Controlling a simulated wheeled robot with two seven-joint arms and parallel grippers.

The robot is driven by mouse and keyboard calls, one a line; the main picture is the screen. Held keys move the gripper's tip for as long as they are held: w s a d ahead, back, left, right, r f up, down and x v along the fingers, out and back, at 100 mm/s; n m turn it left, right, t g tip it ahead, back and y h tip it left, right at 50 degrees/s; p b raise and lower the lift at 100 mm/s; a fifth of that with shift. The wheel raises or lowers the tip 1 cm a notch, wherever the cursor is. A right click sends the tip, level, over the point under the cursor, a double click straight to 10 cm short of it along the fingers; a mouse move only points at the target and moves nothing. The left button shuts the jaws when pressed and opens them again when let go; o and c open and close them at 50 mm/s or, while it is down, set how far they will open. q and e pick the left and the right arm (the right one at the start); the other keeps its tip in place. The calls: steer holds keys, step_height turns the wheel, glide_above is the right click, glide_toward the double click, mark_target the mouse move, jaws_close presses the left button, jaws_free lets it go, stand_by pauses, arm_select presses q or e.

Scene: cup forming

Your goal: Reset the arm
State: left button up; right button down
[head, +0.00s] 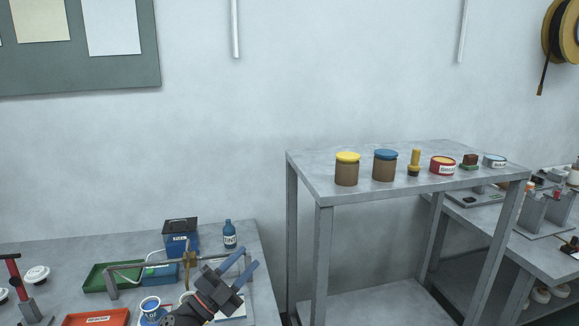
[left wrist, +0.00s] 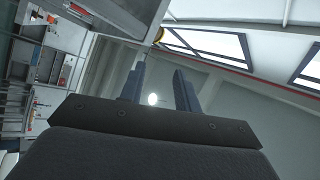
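My left gripper (head: 244,267) shows at the bottom of the head view, above the right part of the left workbench. Its two blue-grey fingers point up and to the right and stand apart, with nothing between them. In the left wrist view the fingers of the left gripper (left wrist: 160,88) are also spread, with only the far wall and a white round light behind them. My right gripper shows in neither view.
The left workbench (head: 70,250) holds a green tray (head: 98,278), a red tray (head: 95,318), a blue box (head: 180,240), a blue bottle (head: 229,234) and a bent metal pipe frame. A grey shelf table (head: 320,190) with lidded jars stands right.

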arm_select(q)
steer(key=s+a+f+n+y, duration=0.3)
steer(key=a+f+n+y, duration=0.1)
steer(key=f+n+y, duration=0.25)
steer(key=s+a+f+n+g+y, duration=0.1)
steer(key=s+a+f+n+y, duration=0.1)
steer(key=a+f+n+y, duration=0.35)
steer(key=s+a+f+n+y, duration=0.2)
steer(key=s+f+n+y, duration=0.1)
steer(key=f+n+y, duration=0.4)
steer(key=s+f+g+h, duration=0.1)
steer(key=s+f+g, duration=0.6)
steer(key=s, duration=0.5)
steer(key=s+f+g+h, duration=0.1)
steer(key=s+f+g, duration=0.3)
steer(key=s+f, duration=0.6)
steer(key=s+d+f+g, duration=0.1)
steer(key=s+d+f, duration=0.1)
steer(key=f, duration=0.8)
steer(key=s+d+f+g, duration=0.1)
steer(key=d+f, duration=0.3)
steer(key=f, duration=0.5)
steer(key=shift+s+d+f+n+g+h, duration=0.15)
steer(key=shift+s+f+n+g+h, duration=0.15)
steer(key=shift+s+f+h, duration=0.15)
